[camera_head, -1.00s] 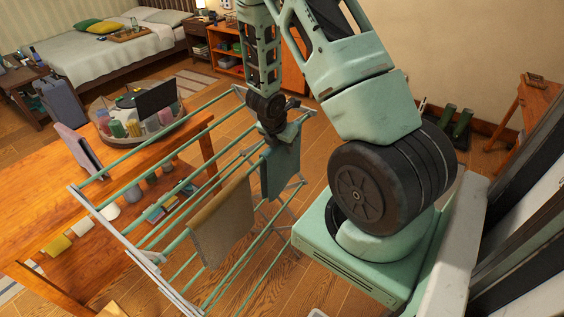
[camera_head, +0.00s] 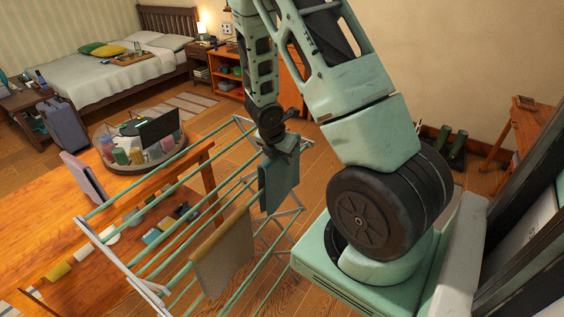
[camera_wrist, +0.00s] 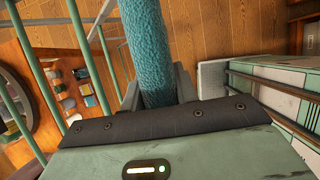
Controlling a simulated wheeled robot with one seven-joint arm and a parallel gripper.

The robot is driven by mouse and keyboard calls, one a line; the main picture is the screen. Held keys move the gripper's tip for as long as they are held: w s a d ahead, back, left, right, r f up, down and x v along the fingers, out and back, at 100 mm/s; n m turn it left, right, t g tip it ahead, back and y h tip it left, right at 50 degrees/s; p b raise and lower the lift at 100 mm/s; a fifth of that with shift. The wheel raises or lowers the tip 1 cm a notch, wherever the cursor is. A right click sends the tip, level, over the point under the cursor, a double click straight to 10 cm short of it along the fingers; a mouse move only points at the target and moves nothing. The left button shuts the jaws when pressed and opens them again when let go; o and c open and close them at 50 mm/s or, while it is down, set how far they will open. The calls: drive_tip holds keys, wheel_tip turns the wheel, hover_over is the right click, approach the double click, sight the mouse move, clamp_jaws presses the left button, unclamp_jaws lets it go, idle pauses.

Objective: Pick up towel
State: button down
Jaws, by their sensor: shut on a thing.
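A teal towel (camera_head: 279,182) hangs folded at the drying rack, below my gripper (camera_head: 277,143). A brown towel (camera_head: 222,255) hangs over the rack's bars, nearer the camera. In the wrist view the teal towel (camera_wrist: 149,50) runs up from between the fingers of my gripper (camera_wrist: 158,92). My gripper is shut on the teal towel. The green-barred drying rack (camera_head: 100,242) stands in the middle. Whether the teal towel still touches a bar cannot be told.
A wooden table (camera_head: 42,227) stands left of the rack, with a round tray (camera_head: 132,168) of jars on it. A bed (camera_head: 105,75) stands at the back. A wooden stand (camera_head: 521,120) is at the right.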

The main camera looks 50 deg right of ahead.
wheel_tip(320, 180, up, 42)
drive_tip(key=p, duration=0.7)
drive_tip(key=shift+r, duration=0.25)
idle(1.0)
drive_tip(key=shift+s, duration=0.1)
